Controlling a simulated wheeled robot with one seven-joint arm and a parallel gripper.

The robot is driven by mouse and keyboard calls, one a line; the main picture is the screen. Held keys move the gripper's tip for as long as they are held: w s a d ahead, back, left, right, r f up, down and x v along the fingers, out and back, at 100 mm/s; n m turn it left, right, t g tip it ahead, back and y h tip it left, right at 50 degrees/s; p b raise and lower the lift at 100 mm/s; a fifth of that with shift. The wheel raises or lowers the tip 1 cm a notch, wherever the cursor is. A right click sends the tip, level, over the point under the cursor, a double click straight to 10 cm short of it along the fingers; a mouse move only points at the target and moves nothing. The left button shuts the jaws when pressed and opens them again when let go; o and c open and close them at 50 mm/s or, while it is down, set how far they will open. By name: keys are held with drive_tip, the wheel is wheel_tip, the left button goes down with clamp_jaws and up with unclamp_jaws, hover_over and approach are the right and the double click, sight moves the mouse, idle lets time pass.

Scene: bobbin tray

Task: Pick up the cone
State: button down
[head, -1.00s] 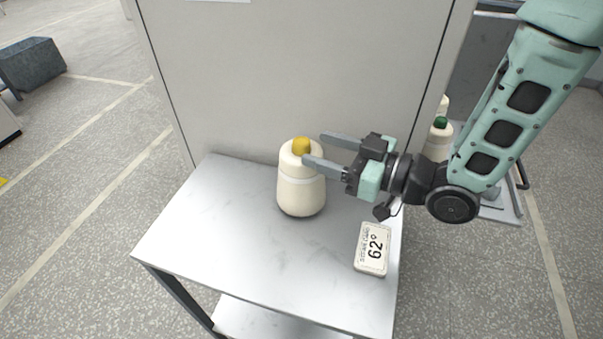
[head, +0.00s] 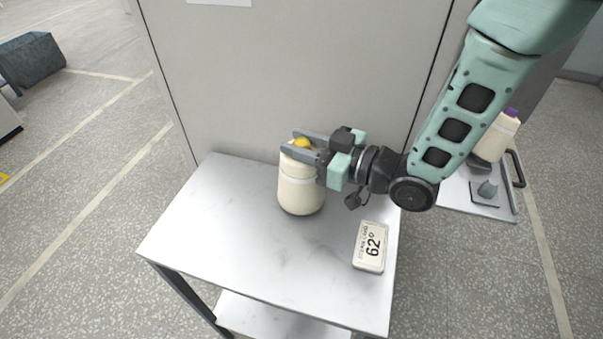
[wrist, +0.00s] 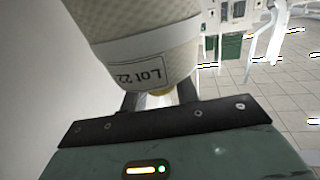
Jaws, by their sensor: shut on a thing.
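The cone (head: 300,190) is cream with a pale band and a yellow tip. It stands upright on the metal table (head: 215,235), its base apparently on the top. My gripper (head: 290,142) reaches in from the right, level, and is shut on the upper end of the cone, one finger on each side of the yellow tip. In the wrist view the cone (wrist: 135,25) appears upside down, large between the fingers, with a band reading "Lot 22".
A grey panel (head: 290,75) rises behind the table. A tray at right (head: 480,210) holds another cone with a purple tip (head: 508,125) and a small grey piece (head: 487,189).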

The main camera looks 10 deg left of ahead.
wheel_tip(320, 180, up, 10)
drive_tip(key=shift+r+b, duration=0.1)
drive_tip(key=shift+b, duration=0.45)
idle(0.4)
wheel_tip(320, 180, up, 20)
drive_tip(key=p, duration=1.4)
